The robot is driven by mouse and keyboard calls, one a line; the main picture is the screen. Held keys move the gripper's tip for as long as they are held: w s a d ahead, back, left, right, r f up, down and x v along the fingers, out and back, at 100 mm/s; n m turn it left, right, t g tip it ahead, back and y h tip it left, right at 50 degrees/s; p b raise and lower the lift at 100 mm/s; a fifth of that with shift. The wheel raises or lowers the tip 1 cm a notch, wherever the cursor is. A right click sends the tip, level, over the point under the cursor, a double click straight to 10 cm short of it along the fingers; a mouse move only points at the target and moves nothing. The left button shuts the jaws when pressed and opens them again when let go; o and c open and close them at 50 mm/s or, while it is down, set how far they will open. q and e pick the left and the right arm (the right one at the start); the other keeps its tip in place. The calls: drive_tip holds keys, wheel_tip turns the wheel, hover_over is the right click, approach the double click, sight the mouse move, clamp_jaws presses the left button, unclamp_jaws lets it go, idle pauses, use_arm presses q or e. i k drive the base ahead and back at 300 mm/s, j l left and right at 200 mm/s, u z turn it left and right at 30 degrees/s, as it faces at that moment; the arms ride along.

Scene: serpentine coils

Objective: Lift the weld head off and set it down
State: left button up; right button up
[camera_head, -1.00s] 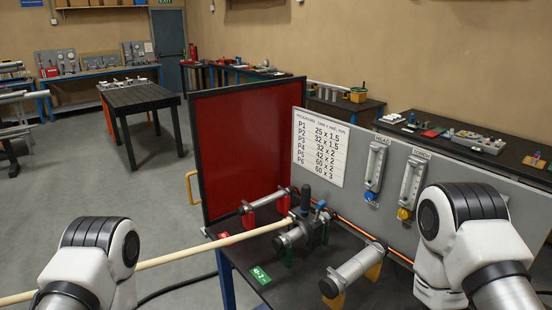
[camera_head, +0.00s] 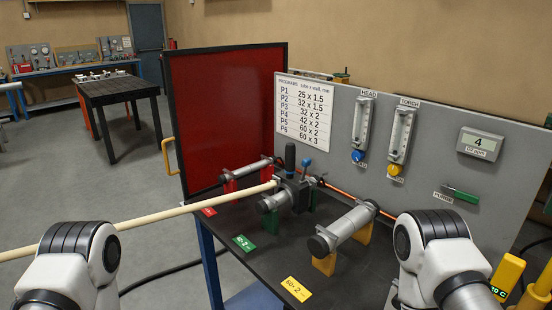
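The weld head (camera_head: 292,190), a dark block with an upright black handle and a blue knob, sits around the middle tube (camera_head: 272,204) on green supports. A tan hose or pole (camera_head: 150,218) runs from it to the left edge. My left arm shows at lower left and my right arm at lower right; both grippers are outside the picture. The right arm stands close to the tube on yellow supports (camera_head: 345,228).
The dark bench (camera_head: 255,262) carries red, green and yellow tags. A red screen (camera_head: 225,120) stands at its back left. A grey panel (camera_head: 440,150) with flowmeters and a gas display stands behind. A yellow post (camera_head: 508,275) is at lower right.

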sight(300, 196)
drive_tip(key=i+j, duration=0.35)
drive_tip(key=i+j+z, duration=0.1)
drive_tip(key=i+j, duration=0.2)
drive_tip(key=j, duration=0.15)
